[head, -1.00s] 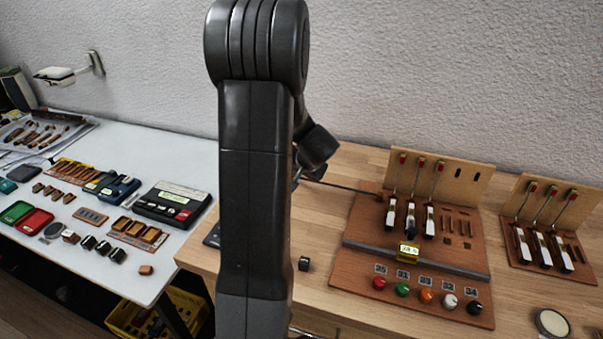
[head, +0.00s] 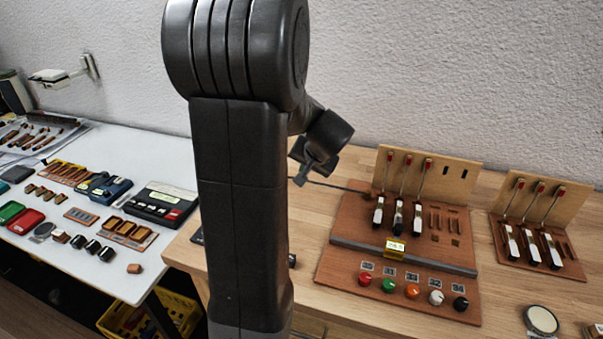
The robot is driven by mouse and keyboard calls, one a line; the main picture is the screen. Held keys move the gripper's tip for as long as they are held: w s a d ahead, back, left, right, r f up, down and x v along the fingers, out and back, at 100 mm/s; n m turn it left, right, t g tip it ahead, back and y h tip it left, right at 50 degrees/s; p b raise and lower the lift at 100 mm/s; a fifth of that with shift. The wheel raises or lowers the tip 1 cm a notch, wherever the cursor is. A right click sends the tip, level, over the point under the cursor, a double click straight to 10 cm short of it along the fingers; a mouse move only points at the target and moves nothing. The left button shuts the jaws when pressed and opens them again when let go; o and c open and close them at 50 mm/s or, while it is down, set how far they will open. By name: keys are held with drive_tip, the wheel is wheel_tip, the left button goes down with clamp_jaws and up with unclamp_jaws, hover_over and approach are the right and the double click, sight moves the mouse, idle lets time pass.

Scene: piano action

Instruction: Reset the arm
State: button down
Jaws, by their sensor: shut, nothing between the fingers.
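My arm stands upright left of centre in the head view, with its dark wrist hanging to the right. My gripper (head: 306,172) is small, dark and partly hidden by the arm. It is shut and nothing shows held in it. It appears left of the brown piano action board (head: 330,262). A thin dark rod (head: 345,187) runs between the gripper area and the board's back left; whether they touch I cannot tell.
A second board (head: 535,265) with similar pieces stands at the right. A round tin (head: 541,320) lies near the front right. A white table (head: 75,245) at the left holds trays, blocks and a device (head: 158,205). A yellow crate (head: 185,315) is below.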

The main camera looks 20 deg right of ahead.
drive_tip(key=shift+v, duration=1.45)
